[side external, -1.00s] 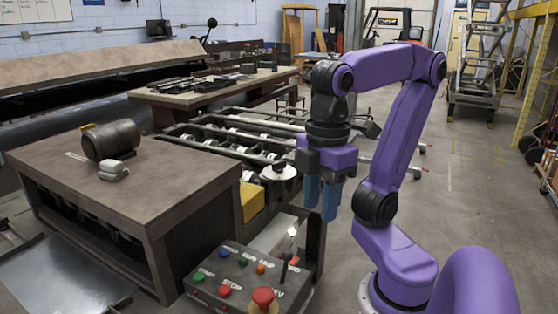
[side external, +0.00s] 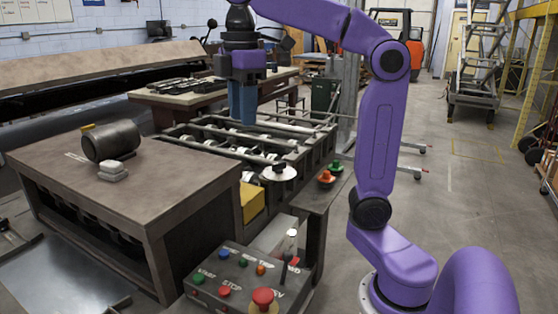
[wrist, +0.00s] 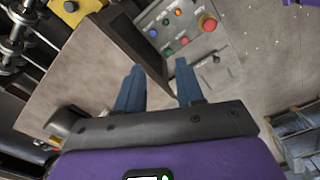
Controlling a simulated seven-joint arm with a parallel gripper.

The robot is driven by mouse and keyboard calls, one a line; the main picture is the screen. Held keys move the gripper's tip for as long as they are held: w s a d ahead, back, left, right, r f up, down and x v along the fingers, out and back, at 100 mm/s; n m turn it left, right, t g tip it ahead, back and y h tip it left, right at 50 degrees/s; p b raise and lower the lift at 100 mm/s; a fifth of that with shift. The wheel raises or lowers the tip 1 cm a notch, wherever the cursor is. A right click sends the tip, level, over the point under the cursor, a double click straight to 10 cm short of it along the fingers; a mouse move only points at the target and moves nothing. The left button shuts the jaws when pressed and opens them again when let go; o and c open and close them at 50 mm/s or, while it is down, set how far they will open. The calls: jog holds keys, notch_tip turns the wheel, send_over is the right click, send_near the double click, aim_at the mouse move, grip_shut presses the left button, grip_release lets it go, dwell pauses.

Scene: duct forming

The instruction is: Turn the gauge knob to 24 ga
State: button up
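A black knob (side external: 280,166) stands on a pale round plate at the near end of the roller frame in the side external view; it looks like the gauge knob. Its markings are too small to read. My gripper (side external: 243,122) is behind and left of it, above the roller frame, blue fingers pointing down and apart from the knob. In the wrist view my gripper (wrist: 158,64) is open, with nothing between the fingers. A small dark knob (wrist: 216,59) on a grey panel also shows there; I cannot tell its label.
A control box (side external: 245,281) with coloured buttons and a red stop knob stands in front; it also shows in the wrist view (wrist: 178,30). A brown table (side external: 135,195) bears a dark cylinder (side external: 111,141). Orange and green buttons (side external: 329,174) sit right of the roller frame.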

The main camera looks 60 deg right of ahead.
jog(key=w+d, duration=0.6)
send_over(279, 163)
notch_tip(279, 163, down, 4)
jog(key=r, duration=0.1)
notch_tip(279, 163, down, 23)
jog(key=shift+d+r, duration=0.15)
jog(key=shift+r, duration=0.05)
grip_shut()
